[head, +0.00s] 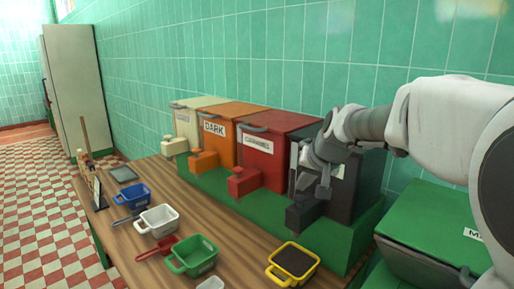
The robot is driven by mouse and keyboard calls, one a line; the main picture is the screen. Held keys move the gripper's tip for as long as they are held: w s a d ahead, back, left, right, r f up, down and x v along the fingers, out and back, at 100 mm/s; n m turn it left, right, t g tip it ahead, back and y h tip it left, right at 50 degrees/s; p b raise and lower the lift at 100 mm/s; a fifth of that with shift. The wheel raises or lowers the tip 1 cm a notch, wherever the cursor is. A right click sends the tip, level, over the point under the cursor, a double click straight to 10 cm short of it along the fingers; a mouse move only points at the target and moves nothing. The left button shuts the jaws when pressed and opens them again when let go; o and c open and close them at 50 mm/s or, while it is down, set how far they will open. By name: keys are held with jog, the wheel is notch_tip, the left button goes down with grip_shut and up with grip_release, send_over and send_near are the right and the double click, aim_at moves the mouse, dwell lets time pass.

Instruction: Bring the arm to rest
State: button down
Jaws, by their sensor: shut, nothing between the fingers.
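My arm reaches in from the right edge of the head view. My gripper (314,184) is in front of the black bin at the right end of the row, near its dark spout. It is shut with nothing between its fingers. I cannot tell whether it touches the bin or spout. The black bin (369,188) is partly hidden behind my gripper and wrist. Its label is mostly covered.
A red bin (285,130), an orange bin (238,117) and a cream bin (187,112) stand left on a green base. A yellow tub (293,263) with dark contents, a green tub (193,257), a white tub (157,220) and a blue tub (133,195) sit on the wooden counter.

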jog(key=s+d+f+n+g+h, duration=0.1)
jog(key=s+f, duration=0.1)
jog(key=s, duration=1.3)
jog(key=s+d+f+n+h, duration=0.1)
jog(key=s+f, duration=0.1)
jog(key=s, duration=1.3)
jog(key=shift+d+f+n+g, duration=0.2)
jog(key=shift+d+n+g, duration=0.1)
jog(key=shift+g, duration=0.1)
jog(key=shift+d, duration=0.15)
dwell(0.9)
